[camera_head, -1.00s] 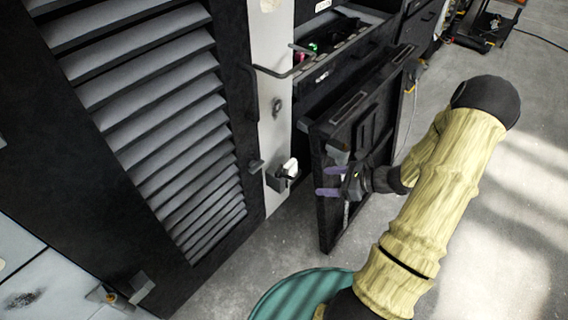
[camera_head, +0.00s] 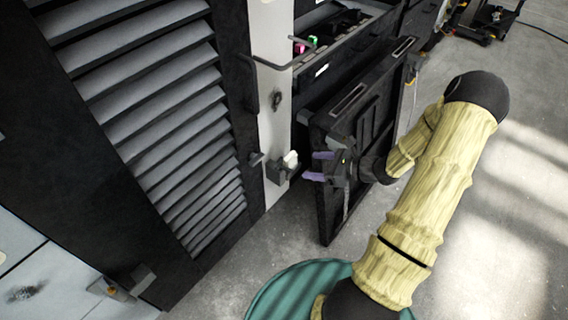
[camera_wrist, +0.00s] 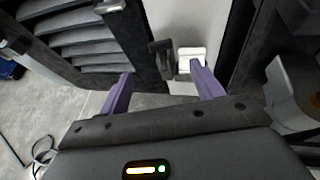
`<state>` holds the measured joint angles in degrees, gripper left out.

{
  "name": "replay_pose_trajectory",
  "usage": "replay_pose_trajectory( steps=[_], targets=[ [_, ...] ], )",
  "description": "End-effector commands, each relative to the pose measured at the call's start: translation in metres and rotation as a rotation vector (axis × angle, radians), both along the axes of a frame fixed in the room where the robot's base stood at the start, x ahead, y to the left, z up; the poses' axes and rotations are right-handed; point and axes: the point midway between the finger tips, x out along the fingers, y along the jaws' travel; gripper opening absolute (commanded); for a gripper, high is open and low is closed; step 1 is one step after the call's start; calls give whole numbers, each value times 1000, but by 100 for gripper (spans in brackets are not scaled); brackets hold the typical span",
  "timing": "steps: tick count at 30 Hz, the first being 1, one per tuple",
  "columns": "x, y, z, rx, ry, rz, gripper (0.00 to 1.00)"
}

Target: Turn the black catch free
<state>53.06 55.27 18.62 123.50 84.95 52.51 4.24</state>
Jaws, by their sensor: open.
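The black catch (camera_head: 275,173) sits low on the pale post, beside the edge of the dark louvred door (camera_head: 160,130). A small white block (camera_head: 290,159) is next to it. In the wrist view the catch (camera_wrist: 162,60) shows upright, left of the white block (camera_wrist: 191,54). My gripper (camera_head: 317,166) is open and empty, just right of the catch in the head view and apart from it. In the wrist view its two purple fingers (camera_wrist: 161,72) stand wide apart, with the catch between their tips in the picture. Contact does not show.
A dark panel (camera_head: 330,200) stands open just behind my gripper. A bent bar handle (camera_head: 270,63) and a round lock (camera_head: 277,100) are higher on the post. An open drawer (camera_head: 345,35) is above. A green round top (camera_head: 290,290) is below; grey floor is free at right.

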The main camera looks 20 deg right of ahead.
Motion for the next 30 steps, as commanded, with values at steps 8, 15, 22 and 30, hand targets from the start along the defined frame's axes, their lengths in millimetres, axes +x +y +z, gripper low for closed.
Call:
replay_pose_trajectory(
  steps=[8,15,22,30],
  targets=[
    [29,37,-20,1,1,5,65],
    [53,66,-36,1,1,3,65],
    [67,80,-44,0,0,-1,65],
    [67,80,-44,-1,0,-2,65]
  ],
)
